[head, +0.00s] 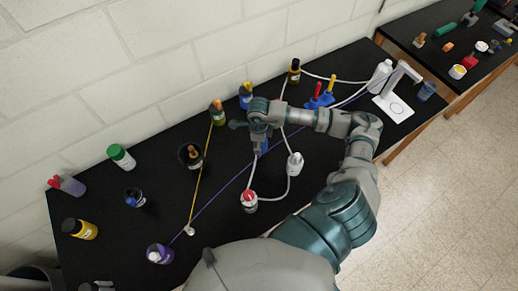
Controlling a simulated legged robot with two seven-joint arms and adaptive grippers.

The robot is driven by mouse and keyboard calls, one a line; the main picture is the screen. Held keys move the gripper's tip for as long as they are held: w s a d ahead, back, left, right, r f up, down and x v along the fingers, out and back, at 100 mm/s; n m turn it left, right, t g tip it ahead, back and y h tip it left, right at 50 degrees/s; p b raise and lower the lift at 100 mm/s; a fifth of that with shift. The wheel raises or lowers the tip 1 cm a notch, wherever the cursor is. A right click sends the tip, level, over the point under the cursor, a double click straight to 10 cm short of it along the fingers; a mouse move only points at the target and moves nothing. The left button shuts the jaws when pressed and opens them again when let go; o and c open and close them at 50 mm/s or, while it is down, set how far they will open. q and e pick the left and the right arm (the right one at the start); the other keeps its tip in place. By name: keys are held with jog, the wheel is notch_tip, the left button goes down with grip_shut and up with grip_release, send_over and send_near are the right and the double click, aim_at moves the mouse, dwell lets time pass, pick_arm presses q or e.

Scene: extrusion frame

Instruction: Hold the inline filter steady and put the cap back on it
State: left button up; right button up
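One arm of mine comes in from the lower right and bends left over the black bench; I take it as my right. Its gripper (258,138) hangs over the middle of the bench, and I cannot tell whether its fingers are open or shut. A small blue thing (265,146) shows partly behind it. A white cylindrical piece (295,163) with pale tubing stands to its right and may be the inline filter. A red-and-white topped jar (249,200) stands on the tubing line nearer me. I cannot make out a separate filter cap. My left gripper is out of view.
The black bench (100,205) holds several bottles, such as a green-capped one (121,157) and a yellow one (80,229). A purple line and a yellow line cross it. A white stand (394,95) is at the right. A brick wall backs it.

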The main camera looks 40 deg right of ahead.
notch_tip(320, 180, up, 5)
jog(key=shift+f, duration=0.1)
dwell(0.4)
jog(key=w+a+r+n, duration=0.2)
jog(key=a+n, duration=0.4)
jog(key=n, duration=0.7)
jog(key=w+a+r+n, duration=0.2)
jog(key=w+a+n, duration=0.2)
jog(key=n, duration=1)
jog(key=a, duration=0.3)
jog(key=shift+w+a+r, duration=0.25)
jog(key=shift+w+r, duration=0.05)
jog(key=shift+w, duration=0.1)
